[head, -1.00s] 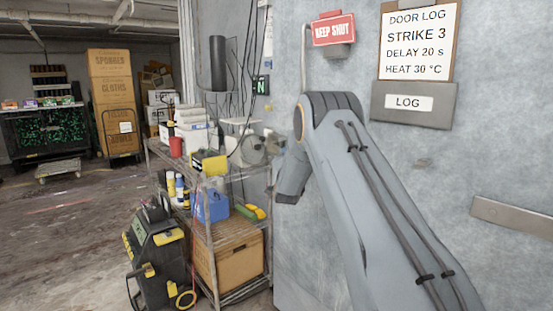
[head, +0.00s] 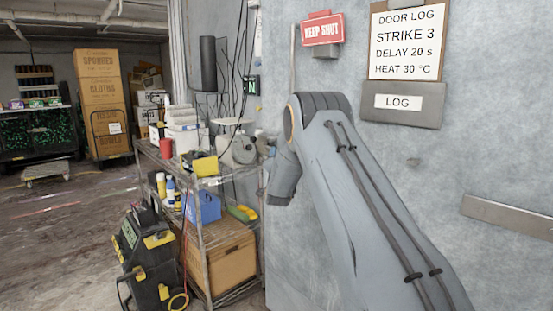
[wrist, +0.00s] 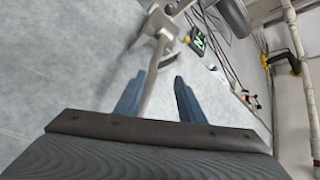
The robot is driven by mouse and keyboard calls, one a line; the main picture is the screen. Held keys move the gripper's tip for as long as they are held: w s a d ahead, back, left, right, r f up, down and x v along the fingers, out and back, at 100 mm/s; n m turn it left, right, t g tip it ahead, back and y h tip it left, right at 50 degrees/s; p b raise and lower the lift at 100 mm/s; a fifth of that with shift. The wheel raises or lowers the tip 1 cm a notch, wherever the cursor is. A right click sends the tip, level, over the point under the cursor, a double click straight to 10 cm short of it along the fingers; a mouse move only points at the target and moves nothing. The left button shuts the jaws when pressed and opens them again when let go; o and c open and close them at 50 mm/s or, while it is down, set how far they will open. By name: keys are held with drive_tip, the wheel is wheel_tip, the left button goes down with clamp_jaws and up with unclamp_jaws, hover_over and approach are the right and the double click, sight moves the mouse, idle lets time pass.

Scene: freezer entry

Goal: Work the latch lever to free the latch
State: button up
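In the wrist view, a grey metal latch lever (wrist: 153,80) runs down from a rounded latch body (wrist: 160,22) at the top of the picture. My gripper (wrist: 159,78) has two blue fingers standing apart, one on each side of the lever. Gaps show between the lever and the fingers, more clearly on the right; the lever's lower end is partly hidden by the gripper's dark body. In the head view, my bent arm covers part of the door (head: 400,180), and I cannot make out the fingers or the lever there.
A wire shelf (head: 203,240) with boxes and bottles stands close left of the door. A black and yellow machine (head: 150,255) is on the floor before it. A red sign (head: 322,29) and a log holder (head: 402,103) are on the door.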

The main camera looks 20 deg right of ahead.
drive_tip(key=b+v, duration=0.2)
drive_tip(key=v, duration=0.5)
drive_tip(key=shift+s, duration=0.3)
drive_tip(key=shift+a+f, duration=0.1)
drive_tip(key=s+a+f+n+g+y, duration=0.3)
drive_tip(key=s+a+f+n+g, duration=0.15)
drive_tip(key=s, duration=0.35)
drive_tip(key=s+a+f+n+g+y, duration=0.2)
drive_tip(key=s+a+f+n+g, duration=0.3)
drive_tip(key=s, duration=0.4)
drive_tip(key=s+a+f+n+g, duration=0.1)
drive_tip(key=s+f+n+g, duration=0.1)
drive_tip(key=s, duration=0.9)
drive_tip(key=s+a+f+n+g+y, duration=0.1)
drive_tip(key=s+g, duration=0.3)
drive_tip(key=s, duration=0.7)
drive_tip(key=s+a+f+n+g, duration=0.2)
drive_tip(key=s+a+n+g, duration=0.1)
drive_tip(key=s, duration=0.8)
drive_tip(key=shift+s+a+f+y, duration=0.2)
drive_tip(key=shift+s+f+y, duration=0.1)
drive_tip(key=shift+s+f, duration=0.1)
